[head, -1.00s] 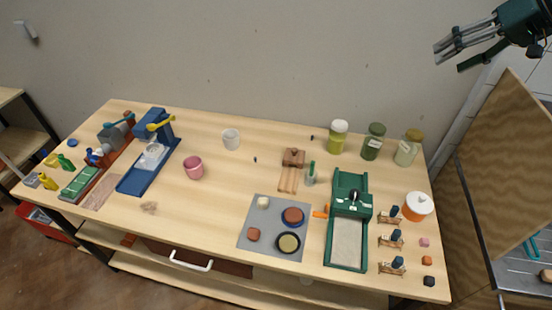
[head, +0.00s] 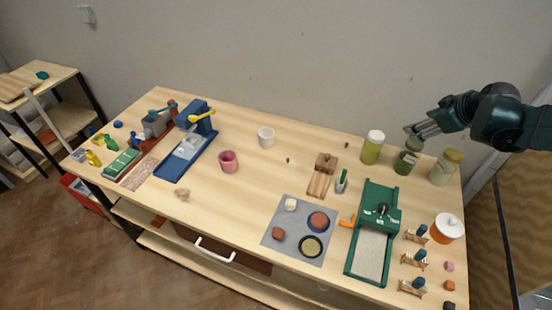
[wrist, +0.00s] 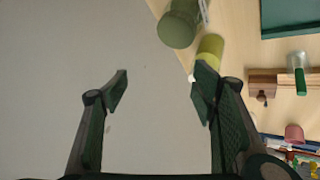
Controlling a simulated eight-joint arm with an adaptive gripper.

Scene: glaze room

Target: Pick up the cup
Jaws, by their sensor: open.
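A pink cup (head: 228,163) stands upright left of the middle of the table. A white cup (head: 266,138) stands behind it and to the right. My gripper (head: 414,133) is at the right, by the dark green jar at the table's back edge, far from both cups. In the wrist view my gripper (wrist: 158,86) is open with nothing between its fingers. The pink cup (wrist: 294,133) shows small at the right of the wrist view. I cannot make out the white cup there.
Jars (head: 372,148) line the back right, with the dark green jar (head: 405,162) under my gripper. A green tray device (head: 372,230), a grey mat (head: 285,218) and a wooden block (head: 322,176) lie right of the cups. A blue machine (head: 190,150) stands left. Around the cups is clear.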

